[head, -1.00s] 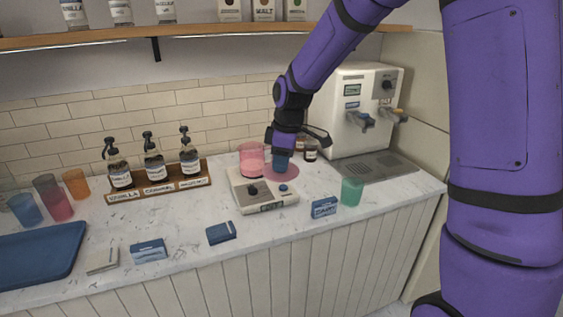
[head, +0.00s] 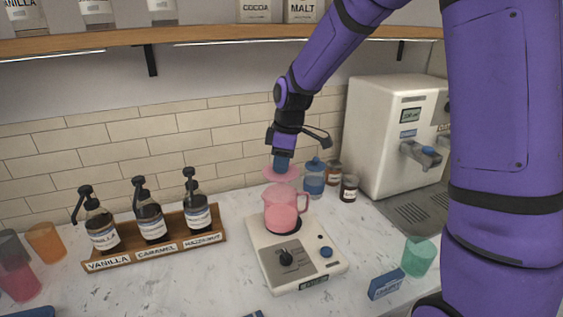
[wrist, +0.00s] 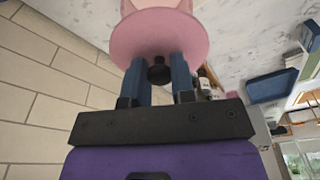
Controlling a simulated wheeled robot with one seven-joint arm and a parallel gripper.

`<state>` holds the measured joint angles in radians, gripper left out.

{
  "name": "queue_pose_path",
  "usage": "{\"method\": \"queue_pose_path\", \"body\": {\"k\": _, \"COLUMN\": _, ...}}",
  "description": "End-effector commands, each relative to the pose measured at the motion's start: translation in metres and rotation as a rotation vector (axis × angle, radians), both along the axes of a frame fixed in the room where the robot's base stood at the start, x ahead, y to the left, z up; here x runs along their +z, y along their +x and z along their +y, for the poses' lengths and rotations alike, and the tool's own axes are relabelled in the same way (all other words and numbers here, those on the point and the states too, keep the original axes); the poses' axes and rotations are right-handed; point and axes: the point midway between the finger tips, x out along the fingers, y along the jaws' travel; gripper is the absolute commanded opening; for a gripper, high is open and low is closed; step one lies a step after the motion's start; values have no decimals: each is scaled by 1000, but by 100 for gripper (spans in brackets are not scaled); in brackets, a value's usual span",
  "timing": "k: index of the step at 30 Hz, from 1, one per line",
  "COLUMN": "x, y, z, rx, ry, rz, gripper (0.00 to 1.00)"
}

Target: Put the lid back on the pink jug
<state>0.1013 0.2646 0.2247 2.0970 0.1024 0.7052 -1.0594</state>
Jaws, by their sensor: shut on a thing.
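The pink jug (head: 283,212) stands upright on the white scale-like appliance (head: 268,252), its handle to the right. My gripper (head: 281,164) is above the jug and shut on the pink lid (head: 281,174), a flat round disc. In the wrist view the blue fingers (wrist: 160,75) close on the lid's dark knob (wrist: 159,72), and the pink disc (wrist: 158,36) spreads beyond them. The lid is held a little above the jug's rim, with a small gap in the head view. Part of the jug shows past the lid in the wrist view.
A blue-lidded jar (head: 314,180) and small brown jars (head: 348,188) stand behind right of the jug. A rack of syrup bottles (head: 152,250) is at left. A drinks dispenser (head: 385,140) is at right. A green cup (head: 419,257) and blue box (head: 386,284) sit front right.

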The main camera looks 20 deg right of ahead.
Motion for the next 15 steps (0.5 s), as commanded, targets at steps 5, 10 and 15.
{"method": "queue_pose_path", "body": {"k": 5, "x": -6, "y": 0, "z": 0, "rx": 0, "ry": 0, "rz": 1, "gripper": 1}}
{"method": "queue_pose_path", "body": {"k": 10, "x": -18, "y": 0, "z": 0, "rx": 0, "ry": 0, "rz": 2, "gripper": 1}}
{"method": "queue_pose_path", "body": {"k": 15, "x": -33, "y": -1, "z": 0, "rx": 1, "ry": 0, "rz": 3, "gripper": 1}}
